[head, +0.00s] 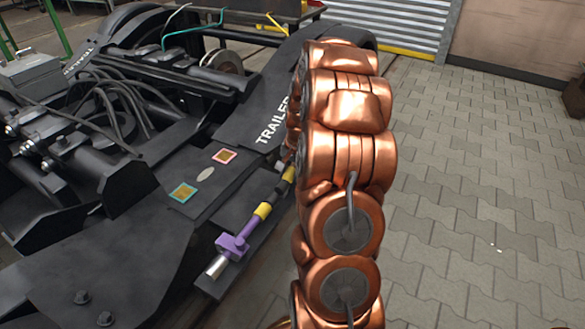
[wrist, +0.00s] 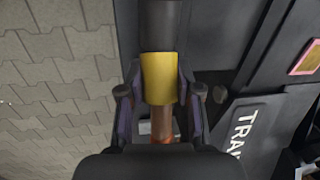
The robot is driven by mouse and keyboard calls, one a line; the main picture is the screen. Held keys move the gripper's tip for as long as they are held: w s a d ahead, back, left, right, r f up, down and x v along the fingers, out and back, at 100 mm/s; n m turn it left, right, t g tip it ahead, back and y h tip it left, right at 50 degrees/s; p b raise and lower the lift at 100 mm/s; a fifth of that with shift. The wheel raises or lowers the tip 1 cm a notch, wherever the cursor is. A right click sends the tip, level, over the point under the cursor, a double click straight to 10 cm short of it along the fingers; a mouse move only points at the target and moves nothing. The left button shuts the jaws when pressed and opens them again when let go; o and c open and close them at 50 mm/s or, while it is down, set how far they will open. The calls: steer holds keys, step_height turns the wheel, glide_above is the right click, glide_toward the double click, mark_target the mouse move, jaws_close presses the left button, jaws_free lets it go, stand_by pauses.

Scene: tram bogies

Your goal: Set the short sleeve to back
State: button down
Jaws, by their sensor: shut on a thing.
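A rod-like assembly lies along the edge of the black frame in the head view. It has a purple block (head: 232,246), a silver end (head: 216,267), a yellow band (head: 262,210), a black section (head: 282,191) and a second yellow piece (head: 289,174) beside my arm. In the wrist view, a short yellow sleeve (wrist: 160,78) sits between a dark cylinder (wrist: 158,25) and a thinner copper-coloured rod (wrist: 162,122). My gripper (wrist: 161,98) is shut on this sleeve, one finger on each side. My copper-coloured arm hides the gripper in the head view.
The black bogie frame marked TRAILER (head: 275,122) fills the left, with a pink-edged square (head: 225,157) and a teal-edged square (head: 183,192) on it. Cables (head: 95,115) lie further left. Open paved floor (head: 480,190) is at the right.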

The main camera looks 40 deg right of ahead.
steer(key=shift+a+f, duration=0.1)
steer(key=shift+a, duration=0.1)
steer(key=c, duration=0.7)
jaws_free()
steer(key=shift+c, duration=0.2)
steer(key=shift+d, duration=0.1)
steer(key=r, duration=0.3)
steer(key=s+r, duration=0.1)
steer(key=r, duration=0.6)
steer(key=shift+s+d+r, duration=0.2)
steer(key=shift+s+d, duration=0.05)
steer(key=shift+d, duration=0.1)
steer(key=shift+s+r, duration=0.2)
steer(key=shift+r, duration=0.55)
